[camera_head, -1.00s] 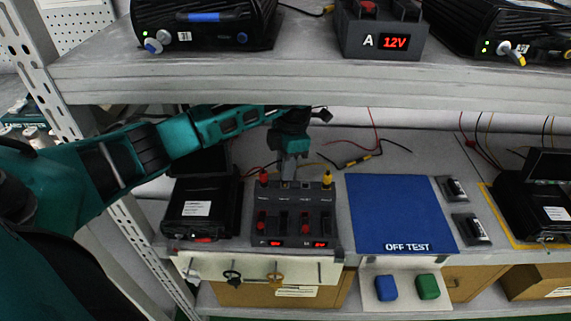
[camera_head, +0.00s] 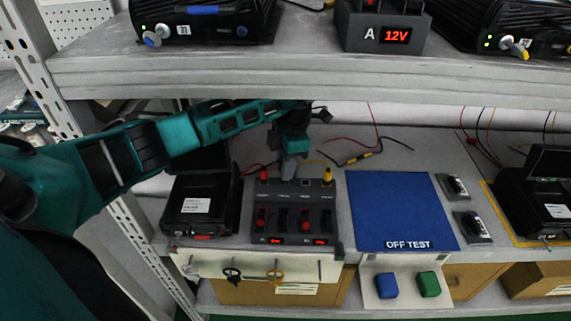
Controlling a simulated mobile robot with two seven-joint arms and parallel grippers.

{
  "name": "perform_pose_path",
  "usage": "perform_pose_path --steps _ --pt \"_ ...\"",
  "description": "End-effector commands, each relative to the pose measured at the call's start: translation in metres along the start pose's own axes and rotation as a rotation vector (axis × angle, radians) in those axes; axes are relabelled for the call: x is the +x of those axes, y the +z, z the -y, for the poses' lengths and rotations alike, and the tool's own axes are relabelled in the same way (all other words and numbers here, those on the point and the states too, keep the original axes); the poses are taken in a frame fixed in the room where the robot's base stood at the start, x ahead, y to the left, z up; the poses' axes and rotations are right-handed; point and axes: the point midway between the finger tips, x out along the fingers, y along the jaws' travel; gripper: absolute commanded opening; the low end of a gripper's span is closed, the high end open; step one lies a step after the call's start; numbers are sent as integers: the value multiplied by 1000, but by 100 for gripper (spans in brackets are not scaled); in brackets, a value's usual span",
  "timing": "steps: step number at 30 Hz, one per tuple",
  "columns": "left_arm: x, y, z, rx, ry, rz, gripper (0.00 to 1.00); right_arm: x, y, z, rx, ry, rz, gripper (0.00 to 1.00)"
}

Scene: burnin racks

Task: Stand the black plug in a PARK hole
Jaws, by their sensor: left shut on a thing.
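My left gripper (camera_head: 289,168) points down over the back row of the dark plug box (camera_head: 293,219), above the middle holes. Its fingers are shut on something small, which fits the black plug. The plug itself is hidden by the fingers, and I cannot tell whether its tip is in a hole. A red plug (camera_head: 263,174) stands upright at the left end of that row and a yellow plug (camera_head: 327,177) at the right end. A small hole (camera_head: 305,183) shows between the gripper and the yellow plug. The labels are too small to read. My right gripper is not in view.
A black unit (camera_head: 197,207) stands left of the box and a blue OFF TEST mat (camera_head: 400,205) lies clear at right. The upper shelf edge (camera_head: 300,82) runs close above my left arm. Loose leads (camera_head: 362,158) lie behind. Blue (camera_head: 386,285) and green buttons (camera_head: 428,284) sit in front.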

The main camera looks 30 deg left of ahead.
Motion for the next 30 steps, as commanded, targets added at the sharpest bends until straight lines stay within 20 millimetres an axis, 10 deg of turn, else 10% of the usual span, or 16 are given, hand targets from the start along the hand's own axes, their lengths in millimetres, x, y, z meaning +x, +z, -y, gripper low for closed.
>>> perform_pose_path --steps 14,15,30 --pt "4 1 -1 -1 1 1 1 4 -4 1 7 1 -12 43" --pt "4 1 -1 -1 1 1 22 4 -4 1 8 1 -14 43" --pt "4 1 0 -1 0 0 53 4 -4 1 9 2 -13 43"
